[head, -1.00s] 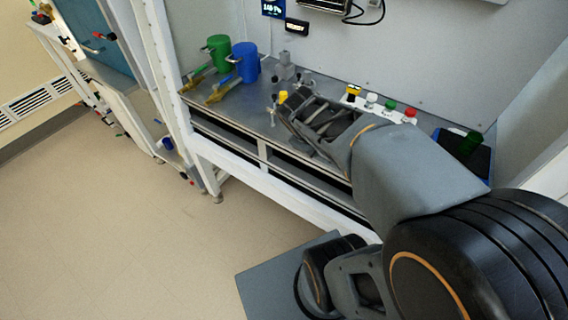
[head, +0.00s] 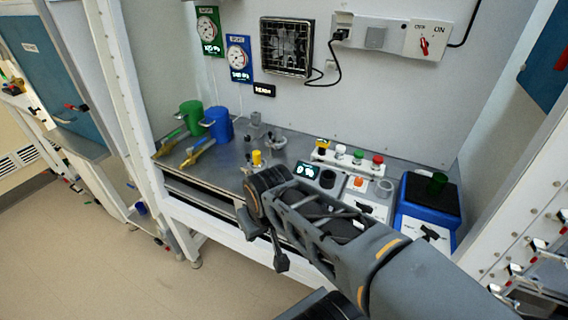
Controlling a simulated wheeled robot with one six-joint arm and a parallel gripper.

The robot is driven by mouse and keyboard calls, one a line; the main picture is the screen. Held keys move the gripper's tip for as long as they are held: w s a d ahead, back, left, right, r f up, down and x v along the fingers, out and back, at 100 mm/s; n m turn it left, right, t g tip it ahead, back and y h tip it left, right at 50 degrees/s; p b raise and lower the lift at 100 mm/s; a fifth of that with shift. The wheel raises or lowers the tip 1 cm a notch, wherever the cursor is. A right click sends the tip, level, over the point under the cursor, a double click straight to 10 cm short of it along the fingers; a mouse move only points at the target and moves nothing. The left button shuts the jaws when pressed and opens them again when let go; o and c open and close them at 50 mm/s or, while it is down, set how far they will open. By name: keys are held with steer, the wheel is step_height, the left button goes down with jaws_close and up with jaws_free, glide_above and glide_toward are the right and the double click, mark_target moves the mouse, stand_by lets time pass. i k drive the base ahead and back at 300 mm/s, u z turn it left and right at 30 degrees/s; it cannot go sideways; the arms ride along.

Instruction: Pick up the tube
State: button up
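Several small capped items stand in a white rack (head: 330,160) at the back of the bench, with yellow, white, green and red caps; they may be tubes. I cannot tell which of these is the tube. My gripper (head: 264,242) hangs in front of the bench's front edge, left of the rack and well apart from it. Its two fingers are spread with nothing seen between them. My arm hides part of the bench front.
A green mug (head: 191,117) and a blue mug (head: 217,124) stand at the bench's left, with yellow-handled tools (head: 197,152) before them. A yellow-topped piece (head: 257,158) stands mid-bench. Devices with a display (head: 306,171) and an orange knob (head: 358,183) fill the right.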

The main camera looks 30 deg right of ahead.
mark_target(359, 155)
steer(key=z, duration=1.5)
steer(key=k, duration=0.5)
steer(key=u, duration=1.8)
steer(key=i, duration=1.25)
steer(key=z, duration=2)
